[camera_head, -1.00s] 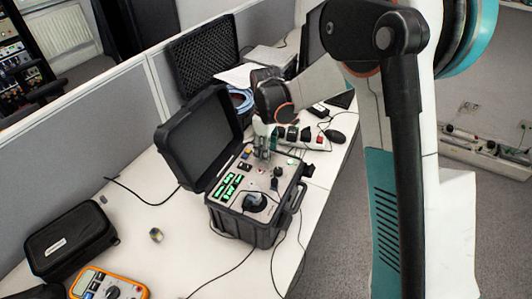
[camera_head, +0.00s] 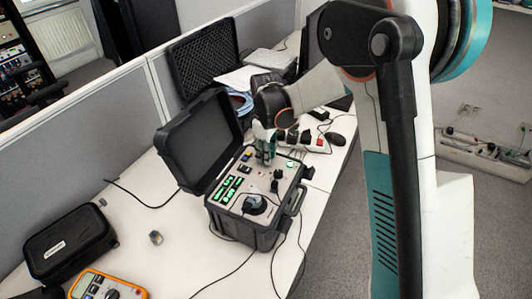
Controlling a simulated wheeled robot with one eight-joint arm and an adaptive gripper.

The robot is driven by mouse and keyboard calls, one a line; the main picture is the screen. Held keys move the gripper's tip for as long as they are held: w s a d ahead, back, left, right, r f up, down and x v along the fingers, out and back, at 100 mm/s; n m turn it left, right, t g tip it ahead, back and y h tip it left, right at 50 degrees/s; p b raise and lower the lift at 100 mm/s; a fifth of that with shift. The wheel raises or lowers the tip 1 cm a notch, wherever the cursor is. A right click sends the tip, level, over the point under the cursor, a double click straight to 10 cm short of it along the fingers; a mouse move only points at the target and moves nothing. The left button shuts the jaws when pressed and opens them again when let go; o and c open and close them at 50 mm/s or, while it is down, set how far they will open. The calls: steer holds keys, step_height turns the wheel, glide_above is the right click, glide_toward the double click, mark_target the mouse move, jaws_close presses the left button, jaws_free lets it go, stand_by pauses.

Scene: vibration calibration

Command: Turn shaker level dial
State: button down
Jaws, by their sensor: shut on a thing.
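The shaker (camera_head: 232,228) is a black open case on the white desk, with a light panel of green displays (camera_head: 227,189), small knobs and a round dark fixture (camera_head: 254,204). Its lid (camera_head: 199,138) stands open at the back left. My gripper (camera_head: 265,161) points down at the far part of the panel, shut on a small dial there. The dial itself is mostly hidden by the fingers, so its setting cannot be read.
An orange multimeter (camera_head: 104,287) and a black pouch (camera_head: 68,242) lie at the front left. A foam-lined case (camera_head: 203,53), a power strip (camera_head: 312,143) and a mouse (camera_head: 334,138) are behind. Cables run over the desk. A grey partition (camera_head: 90,128) borders it.

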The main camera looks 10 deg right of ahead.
steer(key=m, duration=1.2)
steer(key=shift+m, duration=0.3)
stand_by(0.3)
steer(key=c, duration=1.3)
jaws_free()
steer(key=shift+c, duration=0.2)
step_height(320, 180, up, 12)
